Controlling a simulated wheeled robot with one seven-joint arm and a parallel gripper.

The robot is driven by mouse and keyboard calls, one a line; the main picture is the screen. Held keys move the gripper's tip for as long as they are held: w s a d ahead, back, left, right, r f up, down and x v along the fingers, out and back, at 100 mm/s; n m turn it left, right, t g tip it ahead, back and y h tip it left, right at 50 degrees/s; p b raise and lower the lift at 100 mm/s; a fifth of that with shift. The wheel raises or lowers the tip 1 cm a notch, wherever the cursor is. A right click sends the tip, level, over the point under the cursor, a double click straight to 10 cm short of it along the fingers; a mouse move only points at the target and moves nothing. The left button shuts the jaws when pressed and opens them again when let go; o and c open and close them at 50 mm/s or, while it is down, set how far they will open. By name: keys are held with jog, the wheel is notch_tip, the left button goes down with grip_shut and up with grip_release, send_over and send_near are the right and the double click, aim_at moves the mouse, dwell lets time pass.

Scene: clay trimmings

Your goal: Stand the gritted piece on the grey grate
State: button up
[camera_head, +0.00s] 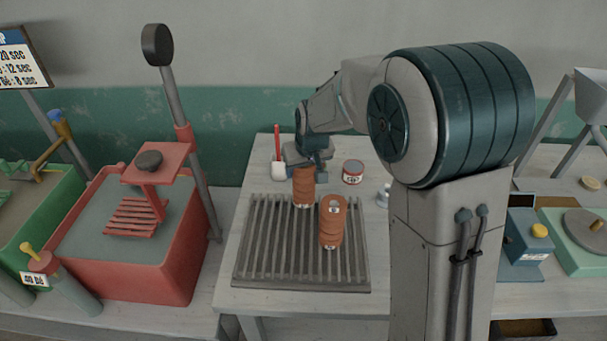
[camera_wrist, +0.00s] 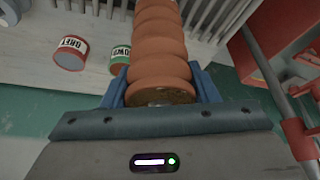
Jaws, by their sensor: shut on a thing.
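My gripper (camera_head: 304,168) is shut on an orange-brown ribbed clay piece (camera_head: 303,188), holding it near its top over the back of the grey grate (camera_head: 262,250). In the wrist view the piece (camera_wrist: 160,45) runs between the blue fingers (camera_wrist: 163,88), and its near end looks brown and speckled. Whether its lower end touches the grate bars is not clear. A second ribbed orange piece (camera_head: 332,222) with pale marks at top and bottom is on the grate, in front and to the right of the held one.
A red can (camera_head: 353,171) stands behind the grate; the wrist view shows a red can (camera_wrist: 70,52) and a green can (camera_wrist: 120,57). A white pot with a red handle (camera_head: 278,170) is at back left. A red tub (camera_head: 130,265) stands left. The grate's left side is clear.

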jog(key=shift+f+p, duration=0.35)
jog(key=shift+f, duration=1.25)
jog(key=shift+f, duration=0.1)
jog(key=o, duration=1.4)
jog(key=b+v, duration=0.2)
jog(key=v, duration=1)
jog(key=s+d+m, duration=0.1)
jog(key=s+d, duration=0.3)
jog(key=s, duration=0.3)
jog(key=s+d+m+h, duration=0.1)
jog(key=s+d, duration=0.4)
jog(key=s, duration=0.3)
jog(key=s+d+m, duration=0.2)
jog(key=s+d, duration=0.3)
jog(key=s, duration=0.2)
jog(key=shift+s+d+f+g+h, duration=0.1)
jog(key=shift+s+g+h, duration=0.1)
jog(key=shift+g+h, duration=0.1)
